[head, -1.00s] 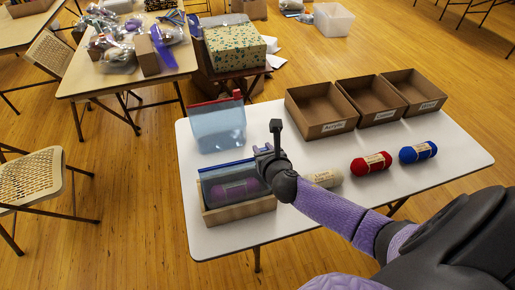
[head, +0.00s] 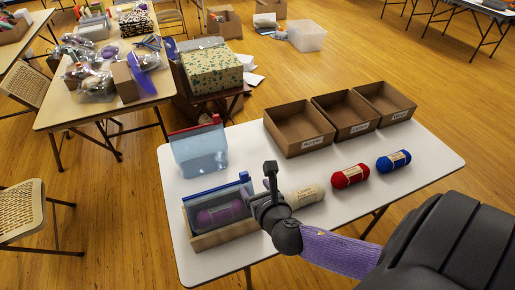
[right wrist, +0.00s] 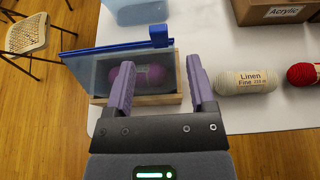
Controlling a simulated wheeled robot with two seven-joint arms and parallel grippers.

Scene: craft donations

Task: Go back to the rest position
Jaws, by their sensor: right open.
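My right gripper (head: 268,190) is open and empty, just right of the clear blue-topped pouch (head: 205,197) on the table. In the right wrist view its two purple fingers (right wrist: 158,88) stand apart, with the pouch in front of them. A purple yarn skein (head: 222,213) lies inside the pouch, which stands in a shallow wooden tray (head: 224,234). The skein also shows between the fingers in the right wrist view (right wrist: 150,76). My left gripper is in neither view.
The white table (head: 236,262) also holds a cream Linen skein (head: 304,196), a red skein (head: 350,176), a blue skein (head: 393,161), a second clear pouch (head: 200,150) with a red top, and labelled cardboard boxes (head: 300,150), (head: 346,131), (head: 385,117). A folding chair (head: 22,212) stands at the left.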

